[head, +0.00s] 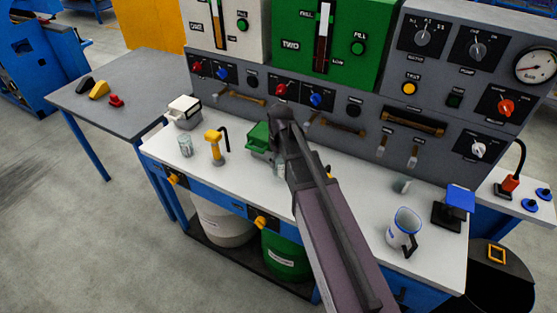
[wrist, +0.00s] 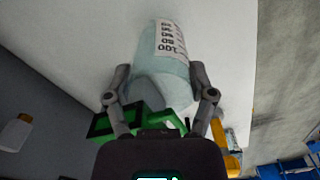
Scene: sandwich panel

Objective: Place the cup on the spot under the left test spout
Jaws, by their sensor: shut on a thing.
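My gripper (wrist: 160,82) is shut on a clear, pale cup (wrist: 165,60) with a white printed label, its fingers on either side. In the head view my arm hides most of the gripper, and only a sliver of the cup (head: 279,171) shows beside it, over the white bench. Two small pale spouts hang from the panel at right of centre, the left one (head: 382,146) and the right one (head: 412,157). A small greyish item (head: 402,185) is on the bench below them; I cannot tell what it is. I cannot make out the spot.
A green box (head: 257,137) stands behind my gripper. A yellow hand pump (head: 214,146), another clear cup (head: 185,146) and a white box (head: 184,110) stand to the left. A white jug (head: 403,228) and a blue-topped stand (head: 458,200) occupy the right end of the bench.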

